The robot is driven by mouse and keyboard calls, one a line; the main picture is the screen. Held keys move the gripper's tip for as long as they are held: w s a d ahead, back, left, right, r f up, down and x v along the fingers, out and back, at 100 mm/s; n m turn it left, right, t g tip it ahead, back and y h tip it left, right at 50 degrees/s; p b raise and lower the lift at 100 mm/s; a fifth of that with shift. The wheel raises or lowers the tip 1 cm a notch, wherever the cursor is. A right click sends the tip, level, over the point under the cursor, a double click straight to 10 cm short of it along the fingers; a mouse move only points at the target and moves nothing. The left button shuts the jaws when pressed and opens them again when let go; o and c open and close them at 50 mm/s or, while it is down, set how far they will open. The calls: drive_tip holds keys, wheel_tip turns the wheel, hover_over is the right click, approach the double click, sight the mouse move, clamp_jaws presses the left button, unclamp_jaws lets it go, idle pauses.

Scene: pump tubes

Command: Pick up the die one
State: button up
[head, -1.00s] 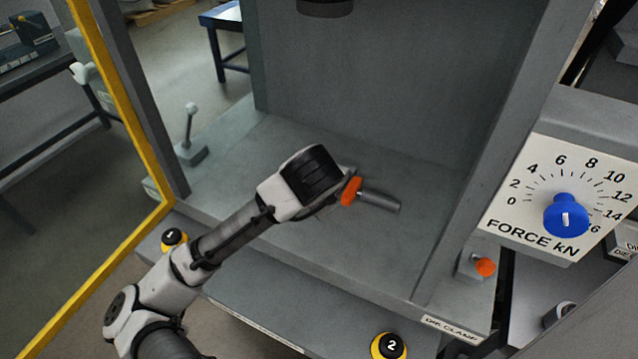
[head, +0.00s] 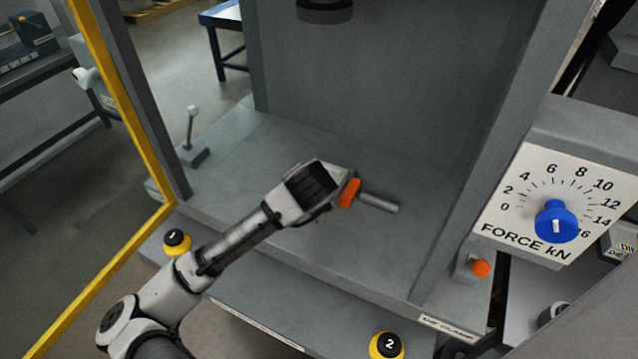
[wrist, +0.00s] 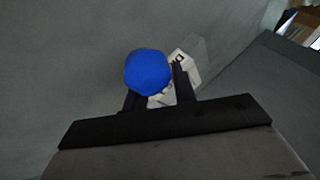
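In the wrist view a round blue top (wrist: 147,72) sits over a white piece (wrist: 172,68) with dark lettering that I can only partly read. It may be die one, but the label does not show clearly. My gripper (wrist: 158,92) has its two dark fingers on either side of this piece, apart from each other. I cannot tell whether they touch it. In the head view my wrist hides the fingers and the blue-topped piece, over the grey press bed (head: 260,150).
An orange piece (head: 349,193) with a grey cylinder (head: 379,202) shows just right of my wrist. The press's right upright (head: 480,160) stands beyond it. Yellow buttons marked 1 (head: 176,241) and 2 (head: 387,345) are at the front. A blue force knob (head: 556,221) is at right.

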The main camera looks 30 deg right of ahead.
clamp_jaws()
drive_tip(key=shift+r, duration=0.1)
idle(1.0)
